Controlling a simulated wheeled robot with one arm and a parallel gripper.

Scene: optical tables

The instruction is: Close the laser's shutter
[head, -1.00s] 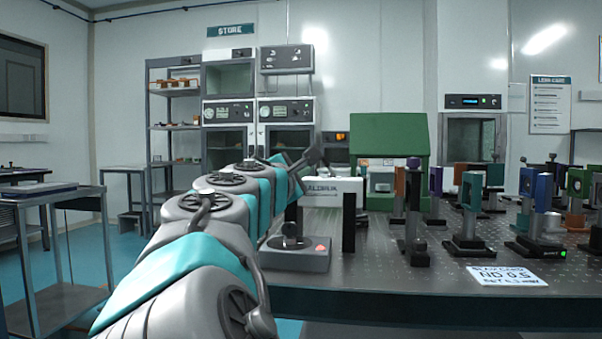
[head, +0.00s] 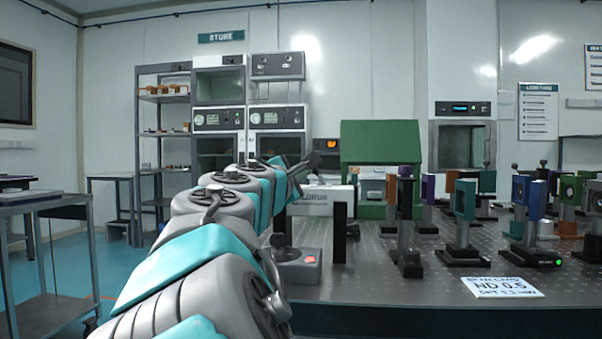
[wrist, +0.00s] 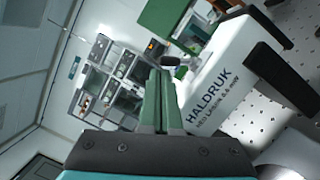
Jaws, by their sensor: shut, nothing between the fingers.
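The laser is a white housing marked HALDRUK (wrist: 214,84) in the wrist view. In the head view the laser (head: 312,209) stands on dark legs on the optical table, partly behind my arm. A dark rounded knob (wrist: 173,61) shows just beyond my fingertips, beside the laser's far end; I cannot tell whether they touch or whether it is the shutter's lever. My gripper (wrist: 161,75) is shut and empty, alongside the housing. In the head view my gripper (head: 308,163) is above the laser, its fingers small and dark. The shutter's position cannot be made out.
A grey control box (head: 300,272) with a dark lever and red button sits at the table's front left. A green enclosure (head: 380,145) stands behind the laser.

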